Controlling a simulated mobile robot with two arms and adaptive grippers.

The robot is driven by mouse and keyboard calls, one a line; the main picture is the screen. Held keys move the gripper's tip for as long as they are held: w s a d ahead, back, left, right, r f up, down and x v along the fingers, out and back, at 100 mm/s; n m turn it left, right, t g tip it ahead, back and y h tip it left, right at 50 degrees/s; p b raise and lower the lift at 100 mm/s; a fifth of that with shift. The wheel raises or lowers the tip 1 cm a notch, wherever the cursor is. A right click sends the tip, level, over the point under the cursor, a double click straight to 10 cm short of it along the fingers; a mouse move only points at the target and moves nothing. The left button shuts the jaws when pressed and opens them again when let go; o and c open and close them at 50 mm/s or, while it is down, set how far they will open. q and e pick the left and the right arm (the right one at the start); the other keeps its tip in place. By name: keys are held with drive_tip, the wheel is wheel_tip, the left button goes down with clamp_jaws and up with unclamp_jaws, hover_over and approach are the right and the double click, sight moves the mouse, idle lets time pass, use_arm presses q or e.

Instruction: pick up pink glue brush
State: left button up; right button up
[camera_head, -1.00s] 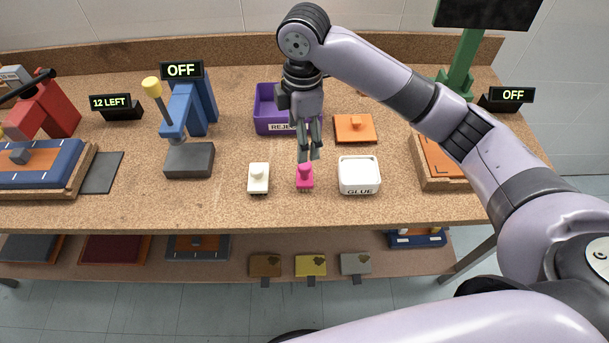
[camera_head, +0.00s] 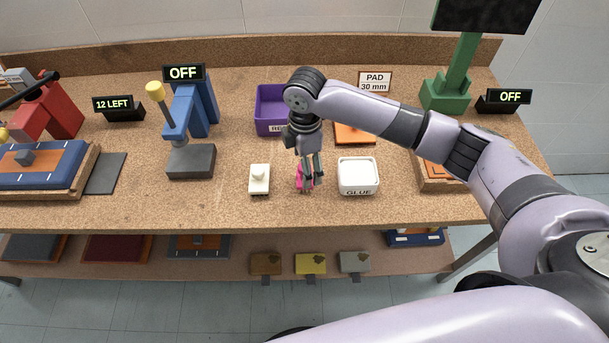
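The pink glue brush (camera_head: 299,178) stands on the workbench between a white brush-like block (camera_head: 260,179) and the white glue tub (camera_head: 358,177). My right gripper (camera_head: 311,185) points down over the brush, with its fingers around or just in front of it. The fingers hide much of the brush. I cannot tell whether they are touching it or closed on it. My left gripper is not in view.
A purple reject bin (camera_head: 268,108) and an orange pad (camera_head: 352,134) lie behind the gripper. A blue press (camera_head: 190,135) marked OFF stands to the left. A green stand (camera_head: 452,88) is at the back right. The bench front (camera_head: 250,214) is clear.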

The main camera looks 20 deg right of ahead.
wheel_tip(320, 180, down, 5)
drive_tip(key=shift+a+r+p, duration=0.1)
drive_tip(key=shift+a+p, duration=0.05)
drive_tip(key=shift+p, duration=0.4)
drive_tip(key=shift+c, duration=0.4)
drive_tip(key=c, duration=1.1)
